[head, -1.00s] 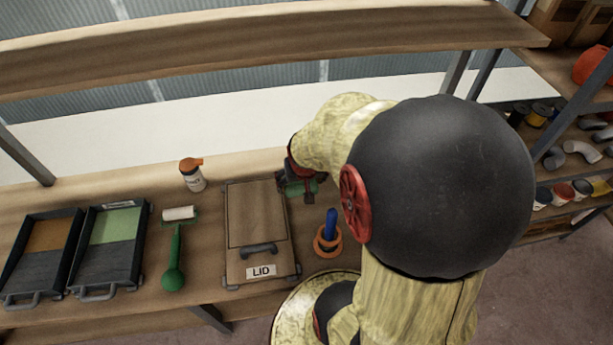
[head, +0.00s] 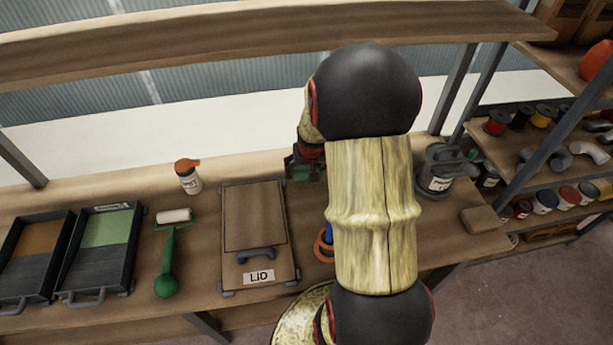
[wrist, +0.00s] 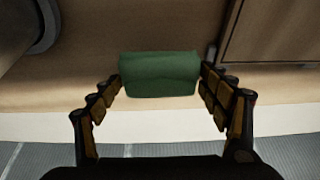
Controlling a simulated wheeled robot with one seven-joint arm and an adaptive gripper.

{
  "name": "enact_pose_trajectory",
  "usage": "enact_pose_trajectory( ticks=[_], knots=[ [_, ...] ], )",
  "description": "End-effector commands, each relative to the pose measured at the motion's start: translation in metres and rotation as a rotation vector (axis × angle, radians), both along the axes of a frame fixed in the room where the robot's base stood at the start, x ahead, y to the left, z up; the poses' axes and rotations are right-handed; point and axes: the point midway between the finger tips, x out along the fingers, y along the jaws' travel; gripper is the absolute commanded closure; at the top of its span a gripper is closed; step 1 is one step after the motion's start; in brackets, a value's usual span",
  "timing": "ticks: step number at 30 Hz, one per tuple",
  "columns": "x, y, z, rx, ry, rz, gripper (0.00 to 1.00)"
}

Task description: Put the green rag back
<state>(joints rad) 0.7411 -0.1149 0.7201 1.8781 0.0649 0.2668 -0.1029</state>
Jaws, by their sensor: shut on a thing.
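The green rag (wrist: 158,75) is a folded, box-like bundle between the two fingers of my gripper (wrist: 162,80) in the wrist view. My gripper is shut on it, with a finger at each end. In the head view my gripper (head: 305,166) is at the back of the bench, just right of the box marked LID (head: 254,215). I cannot tell whether the rag touches the bench.
Two paint trays (head: 98,255), a green-handled roller (head: 168,265) and an orange-capped bottle (head: 188,177) stand left of the LID box. Orange rings (head: 323,246) are partly behind my arm. A grey can (head: 437,172) and a tan block (head: 486,220) are at the right.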

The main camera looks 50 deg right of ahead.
Motion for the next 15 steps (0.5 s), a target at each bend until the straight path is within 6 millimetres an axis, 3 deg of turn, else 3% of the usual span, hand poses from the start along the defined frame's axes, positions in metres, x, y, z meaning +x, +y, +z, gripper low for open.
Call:
enact_pose_trajectory(
  ticks=[9, 15],
  knots=[
    [0.004, -0.006, -0.037, 0.002, 0.001, -0.001, 0.47],
    [0.005, -0.007, -0.039, -0.001, -0.002, 0.0, 0.47]
  ],
)
